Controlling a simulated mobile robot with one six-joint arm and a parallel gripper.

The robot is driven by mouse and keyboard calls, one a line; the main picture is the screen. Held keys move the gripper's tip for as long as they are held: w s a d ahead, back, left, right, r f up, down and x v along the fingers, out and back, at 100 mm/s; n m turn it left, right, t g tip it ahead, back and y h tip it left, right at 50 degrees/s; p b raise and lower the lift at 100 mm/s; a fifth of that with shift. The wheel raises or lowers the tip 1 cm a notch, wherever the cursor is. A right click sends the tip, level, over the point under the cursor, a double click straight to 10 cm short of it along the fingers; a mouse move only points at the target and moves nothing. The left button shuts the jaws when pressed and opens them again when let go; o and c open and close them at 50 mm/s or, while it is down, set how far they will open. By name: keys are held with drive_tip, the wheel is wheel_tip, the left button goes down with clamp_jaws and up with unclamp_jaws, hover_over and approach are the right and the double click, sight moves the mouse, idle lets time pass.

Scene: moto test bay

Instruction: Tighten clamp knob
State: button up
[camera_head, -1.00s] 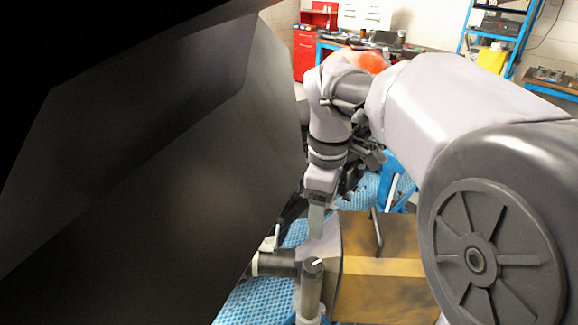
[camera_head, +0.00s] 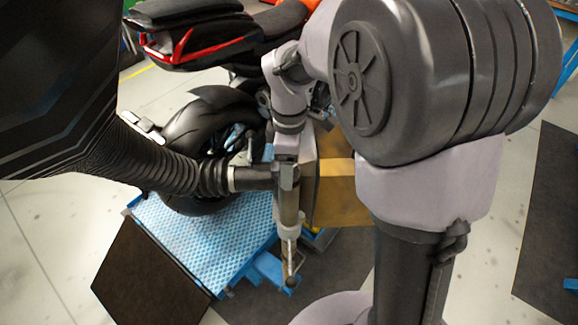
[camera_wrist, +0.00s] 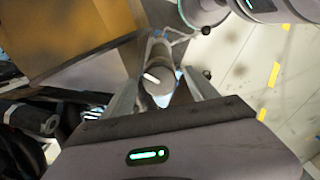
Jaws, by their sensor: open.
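In the wrist view, the clamp knob (camera_wrist: 157,82) is a grey, round-topped cylinder with a white pointer mark across its top. My open gripper (camera_wrist: 160,88) has one finger to each side of it, and gaps show between fingers and knob. In the head view, my gripper (camera_head: 287,152) points down from above at the top of the upright grey clamp post (camera_head: 288,208). The knob is hard to make out there, and I cannot tell the fingertips' height against it. A dark ribbed hose (camera_head: 160,165) with a pale ring ends beside the post.
A motorcycle's rear wheel (camera_head: 205,135) and tail (camera_head: 195,38) stand behind the hose. A brown and yellow box (camera_head: 338,178) is close to the post's right. A blue textured platform (camera_head: 205,235) lies below. Open floor (camera_head: 40,225) shows at the left.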

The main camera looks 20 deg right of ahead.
drive_tip(key=shift+c, duration=0.2)
drive_tip(key=c, duration=1.3)
drive_tip(key=shift+m, duration=0.3)
drive_tip(key=m, duration=0.4)
drive_tip(key=shift+p, duration=0.4)
drive_tip(key=m, duration=0.5)
drive_tip(key=shift+m, duration=0.4)
drive_tip(key=m, duration=0.5)
drive_tip(key=shift+m+b, duration=0.6)
drive_tip(key=shift+m, duration=1.9)
